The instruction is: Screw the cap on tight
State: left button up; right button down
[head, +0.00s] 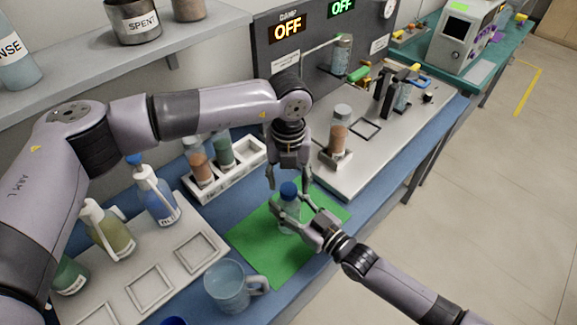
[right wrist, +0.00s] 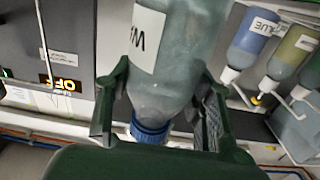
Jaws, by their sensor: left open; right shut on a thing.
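A clear bottle (head: 289,219) with a blue cap (head: 288,189) stands upright over the green mat (head: 262,256). The cap sits on its mouth; how tight it is cannot be told. My right gripper (head: 294,212) is shut on the bottle's body from the right. In the right wrist view, the bottle (right wrist: 185,50) looks upside down between the dark fingers, with its white label and blue cap (right wrist: 150,131) showing. My left gripper (head: 289,184) points down with its fingers open, one on each side of the cap. Whether they touch it cannot be told.
A clear mug (head: 226,288) stands at the mat's front left corner. A white rack (head: 240,172) with vials is behind. Squeeze bottles (head: 155,196) stand at left. A grey apparatus (head: 345,175) with a filled jar (head: 338,136) stands behind right.

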aim_at(289, 210)
pick_arm(q)
jog(key=shift+f, duration=1.1)
jog(key=shift+c, duration=0.5)
grip_shut()
jog(key=m, duration=0.4)
jog(key=shift+m, duration=0.4)
jog(key=m, duration=1.6)
jog(key=shift+m, duration=0.3)
jog(key=shift+o, duration=1)
grip_release()
